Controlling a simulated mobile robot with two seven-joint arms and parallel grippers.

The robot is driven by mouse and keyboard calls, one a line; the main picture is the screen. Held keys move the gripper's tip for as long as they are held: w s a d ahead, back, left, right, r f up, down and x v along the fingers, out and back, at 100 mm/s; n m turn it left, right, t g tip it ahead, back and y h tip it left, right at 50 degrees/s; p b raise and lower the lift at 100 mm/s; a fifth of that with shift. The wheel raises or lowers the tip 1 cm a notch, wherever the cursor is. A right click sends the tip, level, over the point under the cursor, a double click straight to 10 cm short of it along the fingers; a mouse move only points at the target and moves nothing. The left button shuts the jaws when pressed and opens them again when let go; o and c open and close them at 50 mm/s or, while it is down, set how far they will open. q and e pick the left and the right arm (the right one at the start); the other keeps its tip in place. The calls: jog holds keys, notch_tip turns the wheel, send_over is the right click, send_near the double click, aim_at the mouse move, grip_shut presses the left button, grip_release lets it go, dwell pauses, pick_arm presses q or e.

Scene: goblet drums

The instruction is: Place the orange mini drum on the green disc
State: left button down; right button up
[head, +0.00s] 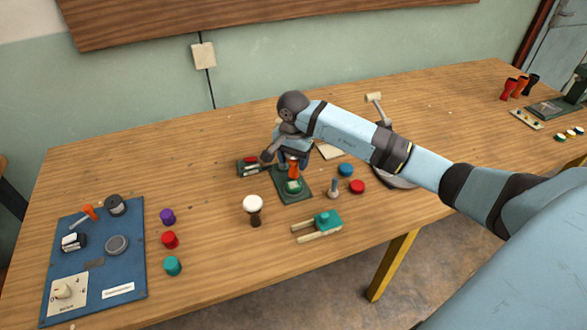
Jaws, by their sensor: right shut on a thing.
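My right gripper (293,160) is pointed down and shut on an orange mini drum (293,171). The drum looks upright. It is right over or at the back part of a green disc (293,187), which has a pale rim and lies on a dark green board (296,198). I cannot tell whether the drum touches the disc. The gripper and my right arm hide the top of the drum. My left gripper is not in view.
A white-headed mallet (253,205) and a teal clamp-like tool (327,221) are in front. Blue (345,170) and red (357,187) caps lie to the right. A blue mat (125,245) holds parts at left. More drums (522,87) stand far right.

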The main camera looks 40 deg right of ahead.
aim_at(293, 170)
notch_tip(293, 170, down, 4)
jog(key=shift+f, duration=0.1)
jog(key=o, duration=0.9)
